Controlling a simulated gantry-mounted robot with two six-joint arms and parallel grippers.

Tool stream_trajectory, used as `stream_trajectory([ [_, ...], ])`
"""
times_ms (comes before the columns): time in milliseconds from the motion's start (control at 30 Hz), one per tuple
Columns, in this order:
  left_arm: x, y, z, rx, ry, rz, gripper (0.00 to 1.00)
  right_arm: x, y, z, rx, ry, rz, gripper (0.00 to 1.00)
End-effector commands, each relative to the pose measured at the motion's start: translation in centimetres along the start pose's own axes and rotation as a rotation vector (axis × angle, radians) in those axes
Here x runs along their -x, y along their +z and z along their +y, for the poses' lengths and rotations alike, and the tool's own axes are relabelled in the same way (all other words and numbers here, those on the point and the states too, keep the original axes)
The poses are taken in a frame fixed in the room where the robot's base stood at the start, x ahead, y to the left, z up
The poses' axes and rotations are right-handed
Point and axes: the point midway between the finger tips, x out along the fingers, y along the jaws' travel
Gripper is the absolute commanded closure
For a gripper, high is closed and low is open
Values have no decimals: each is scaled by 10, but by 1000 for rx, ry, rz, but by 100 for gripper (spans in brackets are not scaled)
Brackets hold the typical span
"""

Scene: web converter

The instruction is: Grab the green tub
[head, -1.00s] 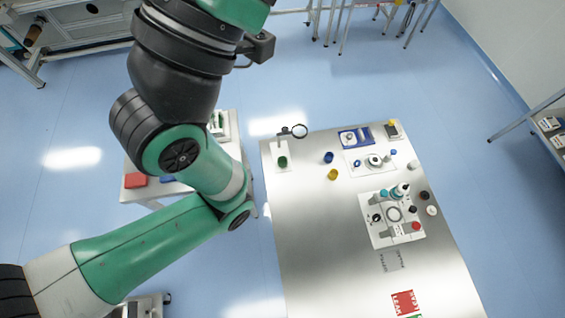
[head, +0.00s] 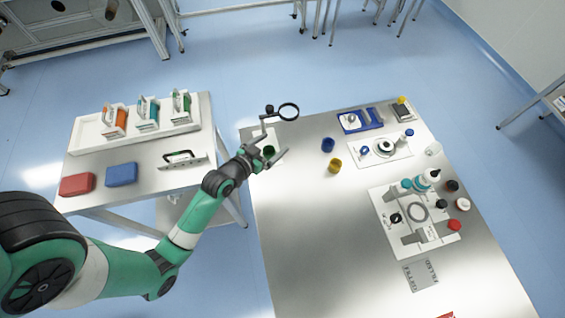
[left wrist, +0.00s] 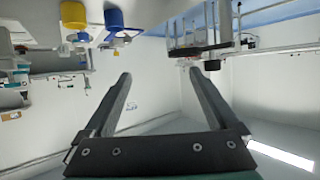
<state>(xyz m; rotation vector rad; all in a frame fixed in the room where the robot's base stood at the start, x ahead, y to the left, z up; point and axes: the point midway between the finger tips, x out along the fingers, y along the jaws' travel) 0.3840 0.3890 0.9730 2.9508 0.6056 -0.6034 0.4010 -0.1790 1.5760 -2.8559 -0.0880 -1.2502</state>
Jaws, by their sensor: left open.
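The green tub (head: 269,151) is a small dark green round container near the left edge of the steel table, below the magnifier in the head view. My left gripper (head: 276,143) is open, and in the head view its fingers lie on both sides of the tub, partly covering it. I cannot tell its height above the tub. In the left wrist view the open fingers (left wrist: 160,80) have nothing between them, and I cannot make out the green tub there. My right gripper is not in view.
A magnifier (head: 288,112) stands close behind the gripper. A blue tub (head: 328,145) and a yellow tub (head: 335,166) stand to the right; both show in the left wrist view.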

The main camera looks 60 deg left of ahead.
Motion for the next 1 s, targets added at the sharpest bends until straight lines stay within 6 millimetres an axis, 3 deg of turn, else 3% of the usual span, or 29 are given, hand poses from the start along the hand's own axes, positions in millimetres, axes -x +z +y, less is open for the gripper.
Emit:
stream_trajectory([
  [33, -3, 60, -13, 21, -32, -53, 7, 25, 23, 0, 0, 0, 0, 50],
  [133, 4, 97, -28, 46, -71, -99, 7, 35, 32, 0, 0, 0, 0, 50],
  [367, 3, 97, -35, 53, -87, -100, 7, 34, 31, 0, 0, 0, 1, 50],
  [700, -54, 104, -39, 52, -86, -99, 7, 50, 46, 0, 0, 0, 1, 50],
  [900, -60, 103, -40, 52, -86, -100, 7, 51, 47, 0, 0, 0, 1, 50],
  [1000, -73, 105, -42, 52, -86, -99, 7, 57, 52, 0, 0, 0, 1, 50],
])
